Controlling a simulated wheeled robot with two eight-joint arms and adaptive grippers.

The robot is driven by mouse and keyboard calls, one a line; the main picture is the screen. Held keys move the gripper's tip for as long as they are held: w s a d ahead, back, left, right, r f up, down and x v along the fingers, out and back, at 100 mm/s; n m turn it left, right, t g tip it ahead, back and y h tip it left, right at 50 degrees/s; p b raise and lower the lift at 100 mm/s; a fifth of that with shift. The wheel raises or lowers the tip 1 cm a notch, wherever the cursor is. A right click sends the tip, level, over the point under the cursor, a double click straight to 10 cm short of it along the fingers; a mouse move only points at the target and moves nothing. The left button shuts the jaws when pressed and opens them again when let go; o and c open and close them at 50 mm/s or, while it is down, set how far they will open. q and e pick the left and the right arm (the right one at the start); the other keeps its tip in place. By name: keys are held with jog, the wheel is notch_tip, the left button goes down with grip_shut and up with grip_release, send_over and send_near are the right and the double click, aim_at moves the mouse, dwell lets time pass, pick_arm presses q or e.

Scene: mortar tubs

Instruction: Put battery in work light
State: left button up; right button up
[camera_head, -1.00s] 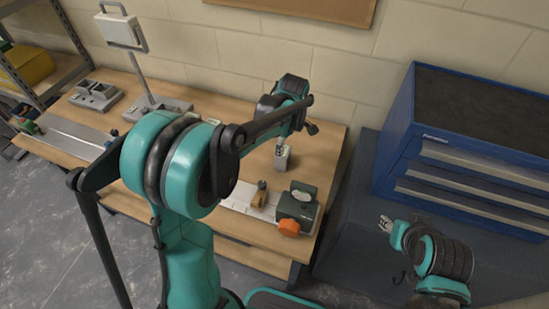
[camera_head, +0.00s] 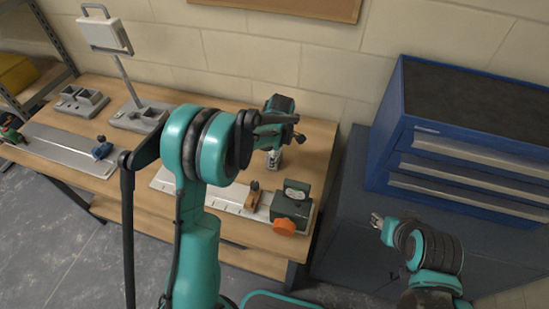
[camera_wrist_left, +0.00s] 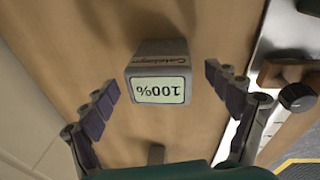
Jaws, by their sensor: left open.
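The grey battery (camera_wrist_left: 158,72) shows in the left wrist view with a lit face reading 100%. It stands on the wooden bench and also shows in the head view (camera_head: 274,160). My left gripper (camera_wrist_left: 168,90) is open, its dark finger pads on either side of the battery with gaps between. In the head view the arm partly hides this gripper. The work light (camera_head: 105,34) stands at the back left, its lamp head on a pole above a grey base (camera_head: 140,116). My right gripper (camera_head: 376,220) is at the right, away from the bench; its fingers are too small to judge.
A grey dock-like block (camera_head: 81,101) sits left of the light. A green device with an orange knob (camera_head: 284,227) and a pale rail (camera_head: 228,195) lie near the bench front. A blue drawer chest (camera_head: 455,150) stands at the right.

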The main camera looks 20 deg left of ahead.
pick_arm(q)
jog(key=shift+s+r, duration=0.1)
jog(key=shift+r, duration=0.05)
jog(key=c, duration=1.8)
